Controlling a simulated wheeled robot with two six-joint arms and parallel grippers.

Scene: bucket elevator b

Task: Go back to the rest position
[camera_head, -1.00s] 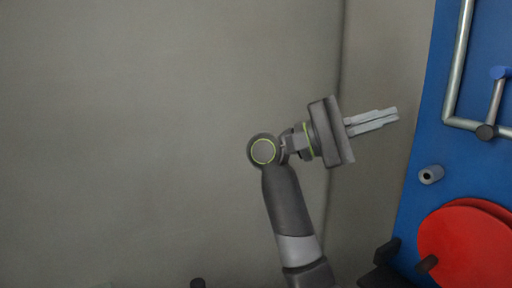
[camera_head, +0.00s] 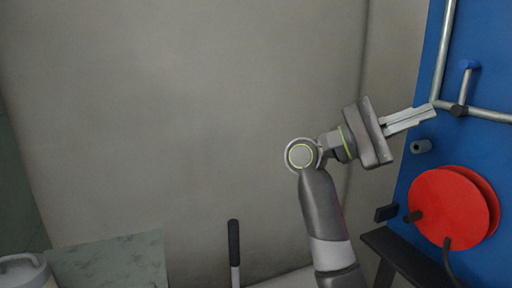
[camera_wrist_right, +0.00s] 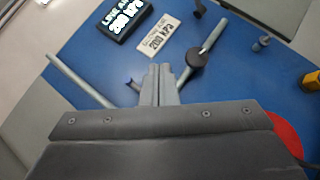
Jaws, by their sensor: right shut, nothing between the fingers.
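My right gripper (camera_head: 410,119) is raised in front of the blue panel (camera_head: 420,186) at the right of the head view. Its two fingers are together with nothing between them. Their tips overlap the panel's left part in this view; I cannot tell how far apart they are in depth. In the right wrist view the shut fingers (camera_wrist_right: 160,85) point toward the blue panel, its pipes and a dark round knob (camera_wrist_right: 196,59). My left gripper is not in view.
The panel carries red discs (camera_head: 450,207), a grey pipe (camera_head: 444,50), a blue-ended lever (camera_head: 467,82) and a grey peg (camera_head: 421,146). A black-handled bar (camera_head: 234,243) stands lower middle. A white container (camera_head: 22,272) is at lower left. The wall area left of my arm is open.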

